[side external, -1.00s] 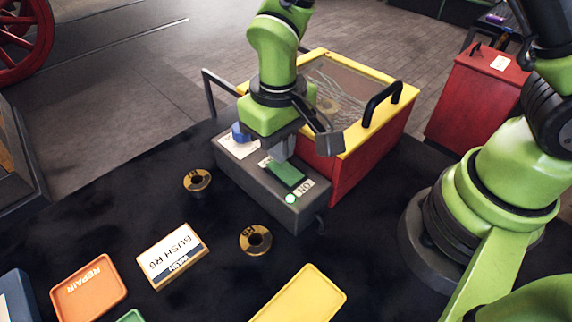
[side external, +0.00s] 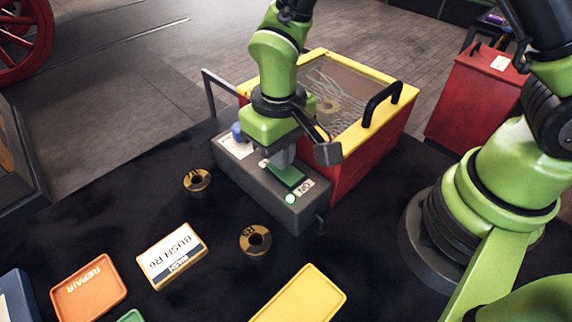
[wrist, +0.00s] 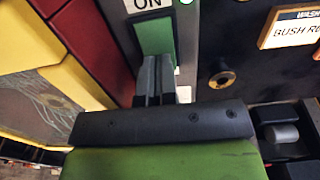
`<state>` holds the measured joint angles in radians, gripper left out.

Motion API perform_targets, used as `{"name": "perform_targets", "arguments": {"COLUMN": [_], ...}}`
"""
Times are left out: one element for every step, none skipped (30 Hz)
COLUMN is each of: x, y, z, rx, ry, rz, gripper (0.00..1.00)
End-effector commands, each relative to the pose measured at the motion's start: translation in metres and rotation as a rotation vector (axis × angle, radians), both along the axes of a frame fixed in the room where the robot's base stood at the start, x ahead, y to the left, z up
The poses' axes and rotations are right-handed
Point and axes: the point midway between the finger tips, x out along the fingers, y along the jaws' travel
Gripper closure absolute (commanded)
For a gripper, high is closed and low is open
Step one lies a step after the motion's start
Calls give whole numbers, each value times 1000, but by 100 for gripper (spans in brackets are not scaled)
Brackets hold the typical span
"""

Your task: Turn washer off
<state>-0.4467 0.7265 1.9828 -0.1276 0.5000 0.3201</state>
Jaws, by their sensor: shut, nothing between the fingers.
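The washer (side external: 345,160) is a red box with a yellow-framed clear lid and a grey control panel (side external: 250,188) on its front. A green rocker switch (side external: 288,174) sits on the panel beside an "ON" label (side external: 306,187) and a lit green lamp (side external: 291,199). My gripper (side external: 279,157) is shut and empty, pointing down at the switch end away from the "ON" label. In the wrist view the fingertips (wrist: 155,62) overlap the near end of the green switch (wrist: 155,35). I cannot tell whether they touch it. The switch's end under the fingers is hidden.
A blue knob (side external: 238,131) stands on the panel's left. Two brass bushes (side external: 255,240) (side external: 197,182), a Bush R6 box (side external: 171,255), an orange repair tray (side external: 89,289) and a yellow tray (side external: 300,297) lie on the dark table.

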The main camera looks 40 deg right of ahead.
Motion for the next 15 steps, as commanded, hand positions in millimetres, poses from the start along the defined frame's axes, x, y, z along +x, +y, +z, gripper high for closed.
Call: {"name": "perform_targets", "arguments": {"x": [0,0,0,0,0,0,0,0,0,0,0,0,0,0,0], "y": [0,0,0,0,0,0,0,0,0,0,0,0,0,0,0], "z": [-1,-1,-2,-2,-3,-3,-4,-4,-4,-4,-3,-1,0,2,6], "rx": [0,0,0,0,0,0,0,0,0,0,0,1,1,1,1], "ry": [1,1,1,1,1,1,1,2,1,1,0,-1,-1,-1,-1], "rz": [0,0,0,0,-1,-1,-1,-1,-1,-1,-1,0,0,0,-1], "gripper": [100,100,100,100,100,100,100,100,100,100,100,100,100,100,100]}}
